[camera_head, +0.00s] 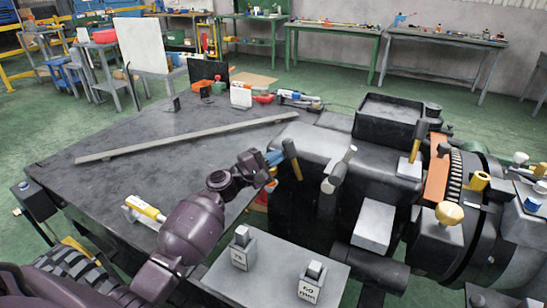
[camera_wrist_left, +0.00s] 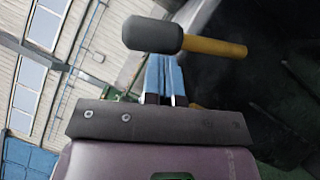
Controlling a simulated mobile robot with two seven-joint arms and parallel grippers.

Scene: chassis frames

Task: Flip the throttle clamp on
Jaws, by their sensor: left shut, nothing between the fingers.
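A lever with a dark grip and a yellow shaft (camera_head: 291,158) stands at the left end of the dark machine; I take it to be the throttle clamp, but no label shows. It also shows in the left wrist view (camera_wrist_left: 152,35), lying across the picture just beyond my fingertips. My left gripper (camera_head: 278,157) has blue fingers, shut and empty, close beside this lever on its left. In the left wrist view the fingers (camera_wrist_left: 163,60) are together; whether they touch the lever I cannot tell. My right gripper is not in view.
A grey plate (camera_head: 275,268) with two labelled blocks is in front. The dark table (camera_head: 130,185) carries a long bar (camera_head: 185,137) and is mostly clear.

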